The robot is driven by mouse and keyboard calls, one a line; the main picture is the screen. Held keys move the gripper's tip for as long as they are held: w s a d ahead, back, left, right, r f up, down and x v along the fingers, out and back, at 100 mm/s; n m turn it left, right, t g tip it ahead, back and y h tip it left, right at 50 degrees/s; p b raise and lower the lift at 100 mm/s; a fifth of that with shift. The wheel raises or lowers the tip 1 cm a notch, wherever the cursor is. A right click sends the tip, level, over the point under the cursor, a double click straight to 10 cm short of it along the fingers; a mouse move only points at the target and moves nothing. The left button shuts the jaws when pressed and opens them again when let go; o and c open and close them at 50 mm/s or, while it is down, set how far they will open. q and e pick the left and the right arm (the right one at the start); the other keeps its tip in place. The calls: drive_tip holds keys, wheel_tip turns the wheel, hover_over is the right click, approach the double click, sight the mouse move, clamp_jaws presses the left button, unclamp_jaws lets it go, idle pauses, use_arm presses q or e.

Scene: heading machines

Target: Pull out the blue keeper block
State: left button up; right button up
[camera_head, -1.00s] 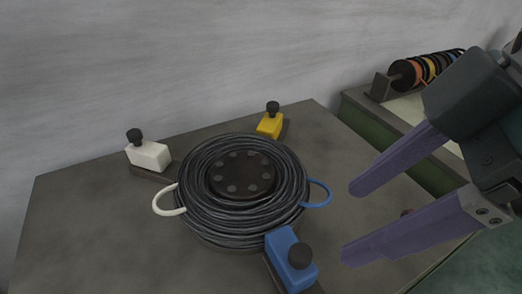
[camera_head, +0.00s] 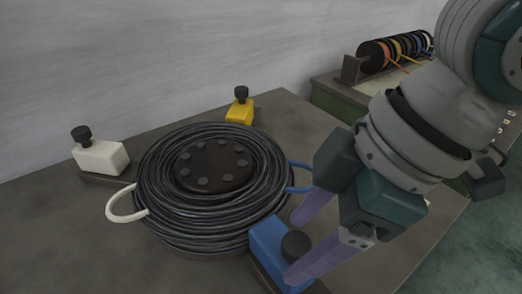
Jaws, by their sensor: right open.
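The blue keeper block (camera_head: 268,240) with a black knob (camera_head: 296,245) sits at the front right of a black wire coil (camera_head: 160,215), on a dark base strip. My right gripper (camera_head: 296,250) is open, with its purple fingers close to the block. One finger reaches to the knob's front side and the other is behind it, over the table. Whether either finger touches the knob I cannot tell. My left gripper is not in view.
A white block (camera_head: 101,157) stands left of the coil and a yellow block (camera_head: 240,112) behind it. A white loop (camera_head: 122,204) and a blue loop (camera_head: 301,176) stick out from the coil. A rack of coloured spools (camera_head: 395,50) stands at the back right.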

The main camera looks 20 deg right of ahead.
drive_tip(key=shift+f, duration=0.15)
clamp_jaws()
idle(0.5)
drive_tip(key=shift+a, duration=0.1)
idle(0.8)
